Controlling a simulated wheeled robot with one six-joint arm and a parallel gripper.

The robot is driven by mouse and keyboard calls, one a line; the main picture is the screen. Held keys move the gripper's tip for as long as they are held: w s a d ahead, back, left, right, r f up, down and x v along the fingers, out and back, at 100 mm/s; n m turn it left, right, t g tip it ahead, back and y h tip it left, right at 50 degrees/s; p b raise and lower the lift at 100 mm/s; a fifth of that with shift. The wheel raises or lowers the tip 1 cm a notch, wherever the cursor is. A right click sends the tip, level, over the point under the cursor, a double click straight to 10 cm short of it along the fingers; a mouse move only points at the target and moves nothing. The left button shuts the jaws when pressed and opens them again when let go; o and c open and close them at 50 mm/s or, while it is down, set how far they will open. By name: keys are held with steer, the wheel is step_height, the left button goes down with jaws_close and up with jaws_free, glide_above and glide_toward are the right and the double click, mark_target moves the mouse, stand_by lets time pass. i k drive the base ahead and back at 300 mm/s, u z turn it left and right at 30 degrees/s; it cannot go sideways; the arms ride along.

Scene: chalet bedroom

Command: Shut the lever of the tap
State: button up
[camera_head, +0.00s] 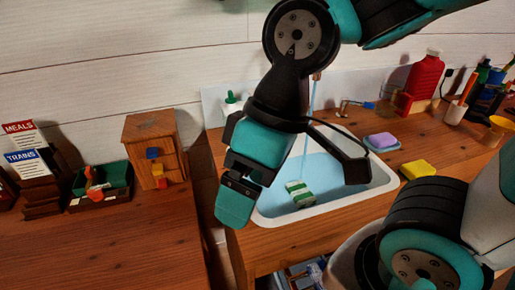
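The tap's spout (317,76) shows just right of my wrist, and the rest of the tap is hidden behind my arm. A stream of water (306,130) runs down from it into the white sink (385,182), where bluish water stands. A metal fitting with a blue grip (367,105) sticks out at the sink's back right; it looks like the lever, turned to the right. My gripper (236,203) points down over the sink's left front edge, to the left of the lever and well apart from it. It is seen side-on, so its opening is hidden. No object shows in it.
A green-and-white block (299,193) is in the sink. A purple soap on a dish (382,140), a yellow sponge (417,169) and a red bottle (424,77) stand to the right. A wooden box (152,150) and a sign (27,157) are on the left table.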

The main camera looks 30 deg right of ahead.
mark_target(344, 101)
steer(key=z, duration=1.35)
steer(key=k, duration=0.5)
steer(key=z, duration=0.8)
steer(key=i, duration=0.8)
steer(key=u, duration=1.3)
